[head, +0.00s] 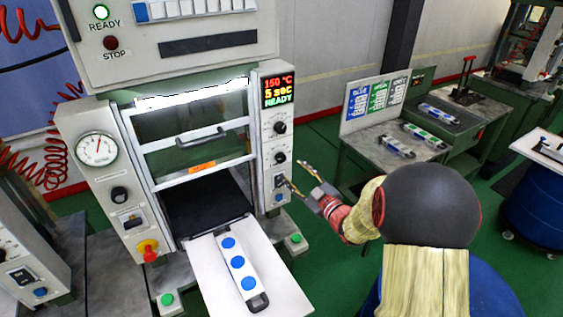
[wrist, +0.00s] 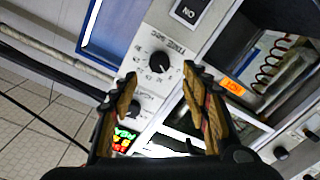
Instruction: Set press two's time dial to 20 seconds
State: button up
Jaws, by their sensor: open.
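The grey press fills the left of the head view; no press number is readable. Its display (head: 278,91) reads 160 °C, 5 sec, READY. The time dial (head: 280,158) is the lower of two black knobs below the display. In the wrist view the time dial (wrist: 160,63) appears upside down, labelled TIME SEC, with a white pointer mark. My gripper (head: 296,173) is open and empty to the right of the panel. In the wrist view my gripper (wrist: 158,74) has its fingertips spread on either side of the dial's line, apparently short of the knob.
The upper knob (head: 280,127) sits above the time dial. A switch (head: 279,181) and blue button (head: 278,197) lie below. A white shelf (head: 205,282) carries a mould with blue discs (head: 238,264). A side table (head: 376,150) with several moulds stands right.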

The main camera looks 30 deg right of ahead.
aim_at(282, 159)
jog(key=w, duration=0.7)
jog(key=shift+w+a, duration=0.25)
jog(key=shift+w, duration=0.1)
jog(key=c, duration=0.3)
jog(key=c, duration=0.8)
jog(key=shift+c, duration=0.2)
